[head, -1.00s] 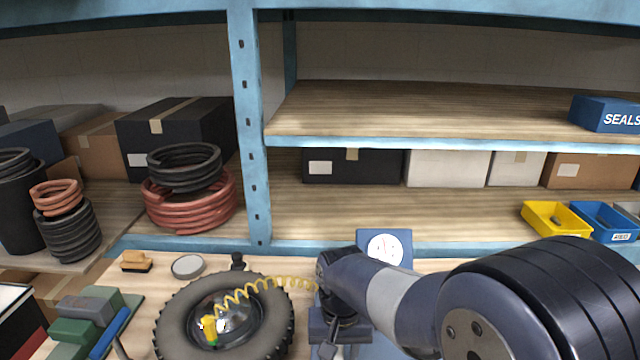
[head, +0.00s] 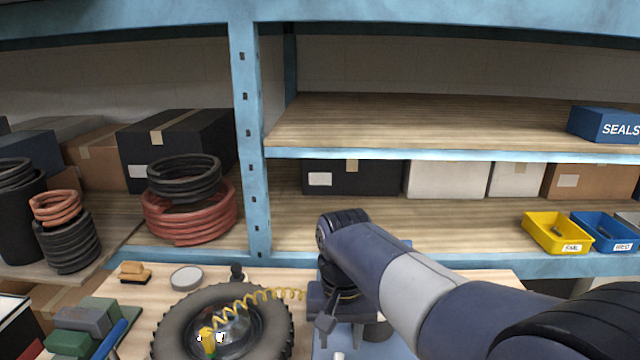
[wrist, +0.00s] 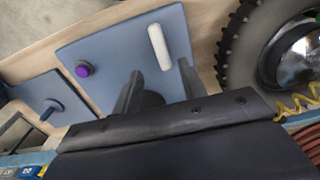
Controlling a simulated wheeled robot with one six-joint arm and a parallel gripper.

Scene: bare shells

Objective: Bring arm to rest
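My gripper shows in the wrist view (wrist: 159,68) with its two dark fingers spread apart and nothing held between them. It is above a blue-grey board (wrist: 105,52) that carries a purple knob (wrist: 83,69) and a white rod (wrist: 159,46). A dark round shape sits between the finger bases, and I cannot tell what it is. In the head view my arm comes in from the lower right, bends at a raised joint and points down over the bench; the fingertips are not clear there.
A tyre (head: 172,322) with a coiled yellow hose (head: 245,298) lies left of my arm. Hose coils (head: 190,212) and boxes fill the shelves behind. A blue post (head: 250,130), yellow bin (head: 555,235) and blue bin (head: 603,232) stand nearby. The upper right shelf is mostly clear.

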